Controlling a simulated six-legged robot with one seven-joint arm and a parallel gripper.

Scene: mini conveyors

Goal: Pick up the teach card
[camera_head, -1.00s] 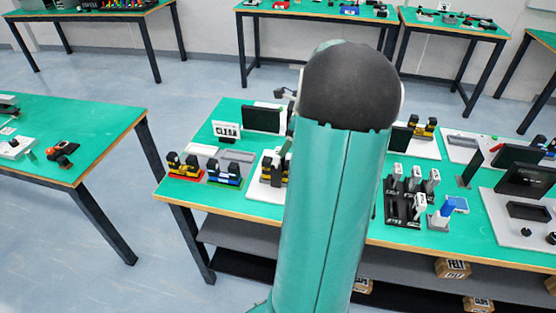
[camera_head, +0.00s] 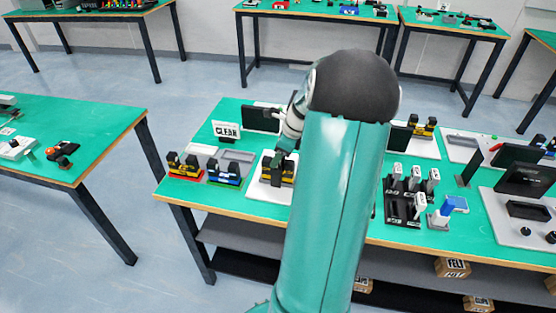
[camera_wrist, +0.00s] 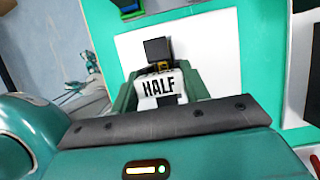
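My gripper (camera_head: 285,146) reaches down over a black-and-yellow unit (camera_head: 277,168) on a white plate (camera_head: 262,193), at the left middle of the near table. In the wrist view my gripper (camera_wrist: 157,93) has its green fingers on either side of a white card-like piece (camera_wrist: 158,88) marked HALF. The gap is about as wide as the piece, but I cannot tell whether the fingers press on it. No label reading "teach" is legible, so I cannot tell whether this is the teach card. A black block (camera_wrist: 157,50) shows beyond it.
A CLEAR sign (camera_head: 226,131) and a dark screen (camera_head: 261,118) stand behind. A black rack (camera_head: 404,207) with several white-topped pieces is right. My arm hides the table's middle.

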